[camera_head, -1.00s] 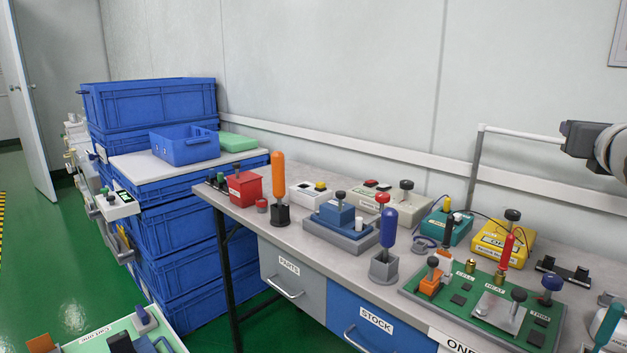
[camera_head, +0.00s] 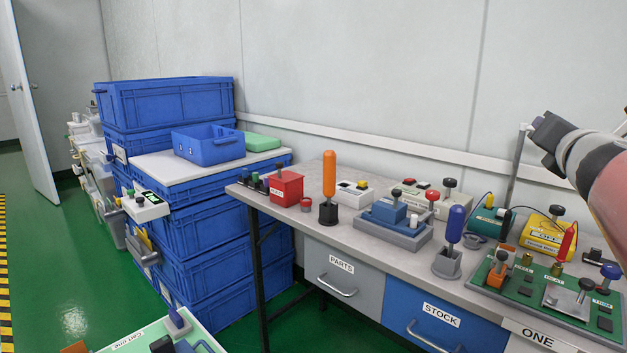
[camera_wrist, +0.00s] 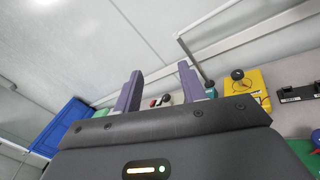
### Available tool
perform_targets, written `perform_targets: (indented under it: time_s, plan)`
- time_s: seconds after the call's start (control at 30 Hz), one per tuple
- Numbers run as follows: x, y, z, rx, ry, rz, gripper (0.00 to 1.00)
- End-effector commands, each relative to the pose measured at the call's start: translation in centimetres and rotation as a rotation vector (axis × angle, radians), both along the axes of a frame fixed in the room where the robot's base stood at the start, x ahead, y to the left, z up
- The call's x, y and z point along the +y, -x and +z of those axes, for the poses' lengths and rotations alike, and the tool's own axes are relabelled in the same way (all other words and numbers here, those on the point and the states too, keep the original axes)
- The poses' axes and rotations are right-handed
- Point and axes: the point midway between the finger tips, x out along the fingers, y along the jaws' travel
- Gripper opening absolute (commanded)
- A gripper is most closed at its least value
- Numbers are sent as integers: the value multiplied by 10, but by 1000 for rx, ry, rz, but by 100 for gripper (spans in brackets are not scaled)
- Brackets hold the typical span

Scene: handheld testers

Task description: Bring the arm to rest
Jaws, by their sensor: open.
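My gripper (camera_wrist: 159,88) shows in the wrist view with its two purple-grey fingers apart and nothing between them. In the head view, the dark end of my arm is at the right edge, raised above the bench top (camera_head: 372,236) and in front of the wall. The fingertips cannot be made out there. The yellow tester (camera_head: 548,232) and the teal tester (camera_head: 491,221) stand on the bench below and left of the arm. The yellow tester (camera_wrist: 249,90) also shows to the right of the fingers in the wrist view.
The bench holds an orange-handled tool (camera_head: 329,176), a red box (camera_head: 287,187), a blue-handled tool (camera_head: 455,225) and a green board (camera_head: 512,284). Blue crates (camera_head: 168,102) are stacked at the left. A thin pole (camera_head: 516,165) stands near the arm. Green floor (camera_head: 60,240) is clear at the left.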

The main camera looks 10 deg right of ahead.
Motion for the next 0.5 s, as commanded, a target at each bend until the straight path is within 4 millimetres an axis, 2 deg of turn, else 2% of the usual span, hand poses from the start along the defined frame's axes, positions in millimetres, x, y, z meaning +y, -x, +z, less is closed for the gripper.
perform_targets:
  time_s: [0.17,0.27,0.37,0.5]
  plan:
    - [27,-5,-19,-179,-297,-10,41]
    - [49,-7,-39,-285,-522,-26,41]
    - [83,-8,-72,-390,-822,-64,41]
    - [155,0,-144,-488,-1333,-202,41]
